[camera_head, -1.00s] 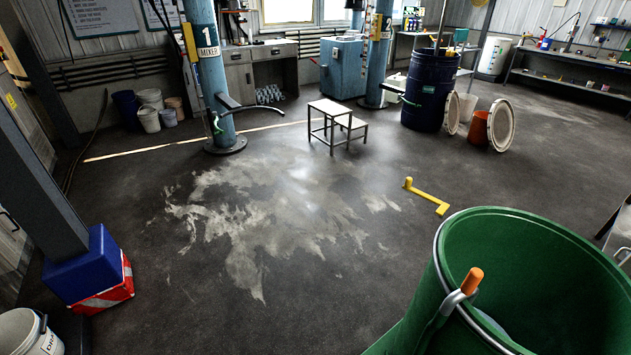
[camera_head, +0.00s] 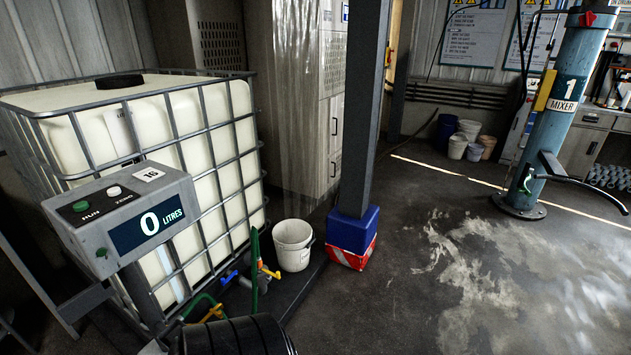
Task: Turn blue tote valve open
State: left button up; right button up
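A white tote (camera_head: 205,120) in a grey wire cage stands at the left. Low at its front right corner is a small blue part (camera_head: 229,278), which looks like a valve handle. A yellow-orange fitting (camera_head: 268,271) sits to its right, and another yellow fitting (camera_head: 212,313) lies lower left with green hose. Whether the blue handle is open or shut is too small to tell. A grey meter box (camera_head: 130,215) in front of the tote reads 0 litres. Neither of my grippers is in view.
A black ribbed cylinder (camera_head: 235,337) stands at the bottom edge, below the valves. A white bucket (camera_head: 293,245) stands right of the fittings. A dark post with a blue and red base (camera_head: 353,232) is beyond it. Open floor (camera_head: 430,310) lies to the right.

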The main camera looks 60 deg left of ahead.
aim_at(223, 281)
jog(key=u, duration=2.85)
